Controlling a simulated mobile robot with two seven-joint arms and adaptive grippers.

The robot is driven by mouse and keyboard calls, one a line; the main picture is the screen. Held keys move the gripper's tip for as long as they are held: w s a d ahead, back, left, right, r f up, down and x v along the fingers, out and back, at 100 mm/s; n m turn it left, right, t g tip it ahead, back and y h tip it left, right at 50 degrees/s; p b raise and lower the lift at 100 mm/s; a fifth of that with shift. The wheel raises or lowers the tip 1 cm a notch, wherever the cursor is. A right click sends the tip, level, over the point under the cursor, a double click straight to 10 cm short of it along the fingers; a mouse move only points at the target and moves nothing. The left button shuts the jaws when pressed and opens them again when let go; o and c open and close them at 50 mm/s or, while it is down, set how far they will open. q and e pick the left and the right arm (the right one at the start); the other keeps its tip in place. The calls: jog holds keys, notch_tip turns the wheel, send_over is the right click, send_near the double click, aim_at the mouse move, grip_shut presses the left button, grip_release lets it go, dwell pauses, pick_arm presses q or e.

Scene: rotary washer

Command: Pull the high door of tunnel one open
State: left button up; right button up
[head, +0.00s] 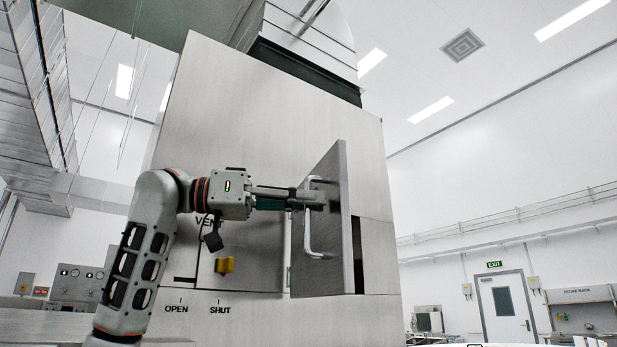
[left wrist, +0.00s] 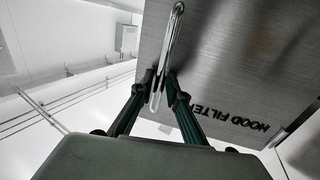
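A grey metal door (head: 347,225) stands ajar from the front of the large washer cabinet (head: 240,110), swung out, with a dark gap (head: 358,255) beside its edge. A U-shaped metal handle (head: 308,240) is on the door's face. My left gripper (head: 312,196) reaches in from the left at the upper part of the handle. In the left wrist view, the fingers (left wrist: 160,88) close around the handle bar (left wrist: 168,45) from both sides. The door face (left wrist: 225,60) there bears the words HOOD FILTER. My right gripper is in neither view.
A control panel (head: 75,285) stands at the left. Open room lies to the right, with an exit door (head: 507,308) at the back.

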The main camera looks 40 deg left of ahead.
aim_at(329, 158)
pick_arm(q)
notch_tip(329, 158, up, 9)
jog(key=shift+f, duration=0.1)
dwell(0.3)
dwell(0.7)
